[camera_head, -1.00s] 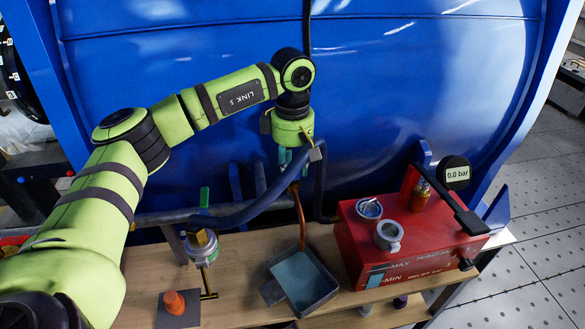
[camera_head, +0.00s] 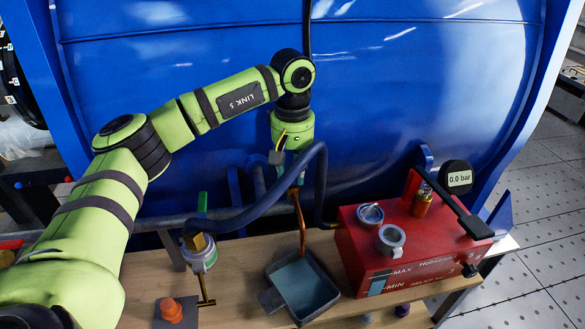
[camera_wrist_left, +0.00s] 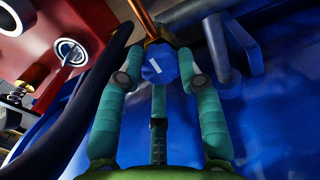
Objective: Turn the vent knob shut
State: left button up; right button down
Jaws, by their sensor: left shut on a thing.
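The vent knob (camera_wrist_left: 158,66) is a blue faceted knob with a white mark on its face, seen in the left wrist view. It sits on a brass fitting at the end of a copper pipe (camera_wrist_left: 143,18). The teal fingers of my left gripper (camera_wrist_left: 160,72) are closed around the knob. In the head view my left gripper (camera_head: 294,174) points down in front of the blue tank, above the copper pipe. There the dark hose and the wrist hide most of the knob and fingers. My right gripper is not in view.
A dark blue hose (camera_head: 262,203) loops close by the gripper. A grey tray (camera_head: 276,300) sits under the copper pipe. A red box (camera_head: 350,250) with two round ports and a 0.0 bar gauge (camera_head: 459,178) stands at right.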

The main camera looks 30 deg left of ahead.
aim_at(292, 173)
pick_arm(q)
jog(key=shift+f, duration=0.1)
dwell(0.4)
jog(key=o, duration=1.1)
jog(key=shift+o, duration=0.2)
notch_tip(292, 173, up, 12)
